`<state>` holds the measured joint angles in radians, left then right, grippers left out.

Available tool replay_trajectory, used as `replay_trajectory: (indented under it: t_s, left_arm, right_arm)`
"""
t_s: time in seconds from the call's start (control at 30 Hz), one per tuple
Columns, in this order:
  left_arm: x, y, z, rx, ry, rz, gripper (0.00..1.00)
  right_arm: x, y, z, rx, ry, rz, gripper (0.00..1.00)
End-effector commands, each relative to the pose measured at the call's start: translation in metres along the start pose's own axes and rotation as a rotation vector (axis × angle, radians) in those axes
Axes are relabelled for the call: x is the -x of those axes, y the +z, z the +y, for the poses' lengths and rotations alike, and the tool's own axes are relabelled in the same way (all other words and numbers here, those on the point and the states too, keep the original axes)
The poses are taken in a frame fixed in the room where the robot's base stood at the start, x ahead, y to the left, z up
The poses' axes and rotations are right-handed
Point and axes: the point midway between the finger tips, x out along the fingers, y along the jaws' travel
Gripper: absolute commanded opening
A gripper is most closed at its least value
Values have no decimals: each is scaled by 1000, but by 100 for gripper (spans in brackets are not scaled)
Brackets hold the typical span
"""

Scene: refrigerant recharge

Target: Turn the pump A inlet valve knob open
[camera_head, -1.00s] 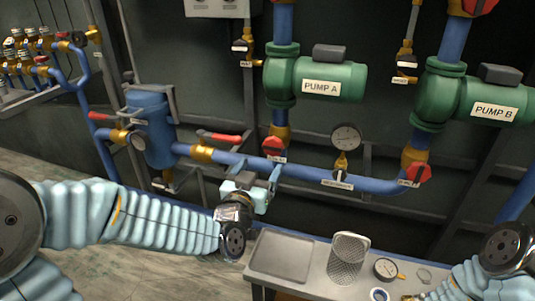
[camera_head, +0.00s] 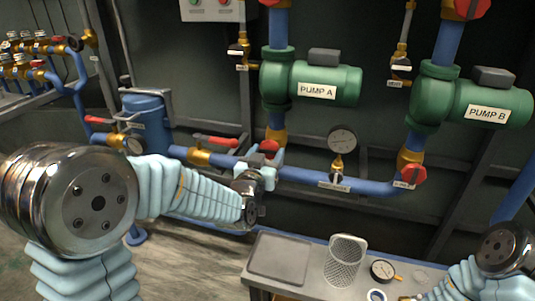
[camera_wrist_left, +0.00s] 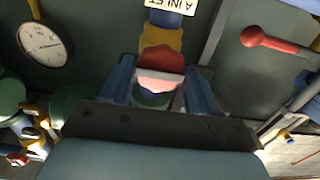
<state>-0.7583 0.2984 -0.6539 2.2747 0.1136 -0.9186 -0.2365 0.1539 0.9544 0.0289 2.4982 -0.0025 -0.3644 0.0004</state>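The pump A inlet valve knob (camera_head: 268,146) is red and sits on a brass valve on the blue pipe below the green pump A (camera_head: 330,84). In the left wrist view the red knob (camera_wrist_left: 160,60), with a pale band across it, lies between the fingers, under an upside-down "A INLET" label (camera_wrist_left: 172,4). My left gripper (camera_head: 268,160) is at the knob, its fingers either side of it. It looks open in the left wrist view (camera_wrist_left: 160,84); I cannot tell whether the fingers touch the knob. My right arm shows at the lower right, its gripper out of view.
A red lever valve (camera_head: 215,141) is just left of the knob. A pressure gauge (camera_head: 342,139) and the pump B inlet knob (camera_head: 413,174) are to the right. A bench below carries a tray (camera_head: 279,259), a mesh basket (camera_head: 345,262) and a small gauge (camera_head: 382,270).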

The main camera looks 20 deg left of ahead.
Motion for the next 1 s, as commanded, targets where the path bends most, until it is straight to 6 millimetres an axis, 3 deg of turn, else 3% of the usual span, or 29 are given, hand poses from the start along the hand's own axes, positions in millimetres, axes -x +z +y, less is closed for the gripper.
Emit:
replay_trajectory:
  t_s: [0.1, 0.8, 1.0]
  left_arm:
    - [0, 0, 0, 0, 0, -1, 25]
    - [0, 4, 0, 340, -1, -2, 25]
    - [0, 2, 0, 393, 0, -2, 25]
  right_arm:
    - [0, 0, 0, 0, 0, 0, 43]
    - [-42, 0, 16, 0, 0, 0, 43]
    - [-45, 0, 18, 0, 0, 0, 43]
